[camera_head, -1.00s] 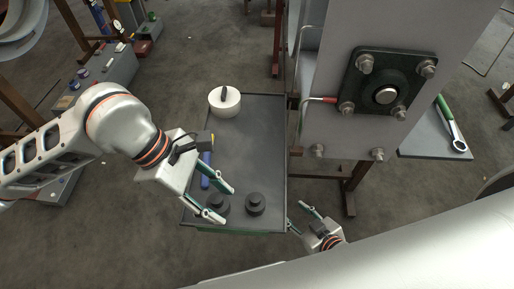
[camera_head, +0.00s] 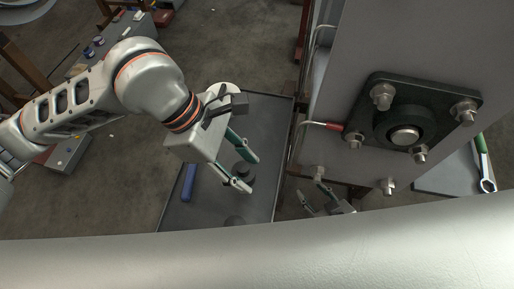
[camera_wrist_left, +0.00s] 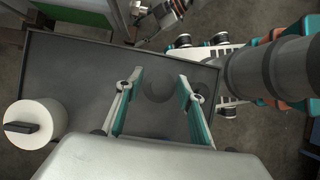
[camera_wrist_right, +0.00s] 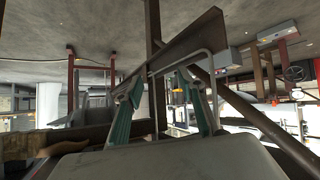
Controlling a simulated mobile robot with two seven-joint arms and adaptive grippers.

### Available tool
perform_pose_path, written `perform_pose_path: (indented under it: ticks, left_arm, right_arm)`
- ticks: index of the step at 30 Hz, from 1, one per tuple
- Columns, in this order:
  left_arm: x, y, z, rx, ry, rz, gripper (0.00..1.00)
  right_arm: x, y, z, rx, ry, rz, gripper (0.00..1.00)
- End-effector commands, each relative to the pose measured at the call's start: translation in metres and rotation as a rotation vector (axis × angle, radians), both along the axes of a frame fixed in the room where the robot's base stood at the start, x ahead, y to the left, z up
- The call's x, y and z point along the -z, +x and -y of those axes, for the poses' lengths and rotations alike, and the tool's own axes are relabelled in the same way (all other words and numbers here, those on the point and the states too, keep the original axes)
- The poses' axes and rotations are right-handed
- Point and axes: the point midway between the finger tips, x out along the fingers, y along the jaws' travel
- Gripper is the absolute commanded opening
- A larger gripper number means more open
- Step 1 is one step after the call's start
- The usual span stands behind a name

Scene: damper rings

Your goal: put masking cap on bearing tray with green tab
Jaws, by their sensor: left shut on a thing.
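My left gripper (camera_head: 252,175) is shut on a black round cap (camera_head: 243,169) above the grey tray (camera_head: 262,121). The same cap shows as a dim dark disc (camera_wrist_left: 158,86) between the fingers in the left wrist view. A white round pot (camera_wrist_left: 42,128) with a black handle stands at the tray's far end. My right gripper (camera_head: 312,188) is open and empty beside the tray's right edge. I cannot make out a green tab on the tray.
A blue bar (camera_head: 188,182) lies at the tray's left side. A grey plate (camera_head: 440,40) with a dark bolted bearing housing (camera_head: 375,112) rises right of the tray. A red-tipped fitting (camera_head: 333,127) reaches towards it. A green-handled wrench (camera_head: 483,160) lies at the far right.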

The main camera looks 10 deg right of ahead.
Motion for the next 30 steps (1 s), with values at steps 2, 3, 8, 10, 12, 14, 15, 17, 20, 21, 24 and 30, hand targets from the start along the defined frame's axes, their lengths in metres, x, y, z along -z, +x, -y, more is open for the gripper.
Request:
perform_pose_path:
  ticks: [2,3,8,10,12,14,15,17,20,21,24,30]
  left_arm:
    - [0.000,0.000,0.000,0.000,0.000,0.000,0.03]
    - [0.000,0.000,0.000,0.000,0.000,0.000,0.03]
    - [0.000,0.000,0.000,0.000,0.000,0.000,0.03]
    - [0.000,0.000,0.000,0.000,0.000,0.000,0.03]
    - [0.000,0.000,0.000,0.000,0.000,0.000,0.03]
    - [0.000,0.000,0.000,0.001,0.000,0.000,0.03]
    - [0.000,0.000,0.000,0.001,-0.001,-0.001,0.03]
    - [0.001,0.000,0.000,0.004,-0.003,-0.001,0.03]
    - [0.003,0.000,0.000,0.008,-0.005,-0.003,0.03]
    - [0.006,0.000,0.000,0.008,-0.005,-0.003,0.03]
    - [0.014,0.000,0.000,0.008,-0.005,-0.004,0.03]
    - [0.034,-0.001,0.000,0.008,-0.005,-0.007,0.03]
  right_arm:
    - [0.000,-0.001,-0.001,0.000,0.002,-0.002,0.40]
    - [0.000,-0.001,-0.001,0.001,0.003,-0.002,0.40]
    - [0.001,-0.002,-0.003,0.003,0.007,-0.004,0.40]
    - [0.001,-0.003,-0.004,0.003,0.009,-0.006,0.40]
    - [0.001,-0.004,-0.005,0.002,0.010,-0.006,0.40]
    - [0.001,-0.004,-0.005,0.002,0.010,-0.006,0.40]
    - [0.001,-0.003,-0.005,0.002,0.010,-0.005,0.40]
    - [0.002,-0.003,-0.005,0.003,0.009,-0.005,0.40]
    - [0.005,-0.003,-0.004,0.002,0.008,-0.005,0.40]
    - [0.007,-0.003,-0.004,0.001,0.006,-0.004,0.40]
    - [0.012,-0.003,-0.002,0.000,0.000,-0.005,0.40]
    - [0.024,-0.003,0.003,-0.002,-0.020,-0.010,0.40]
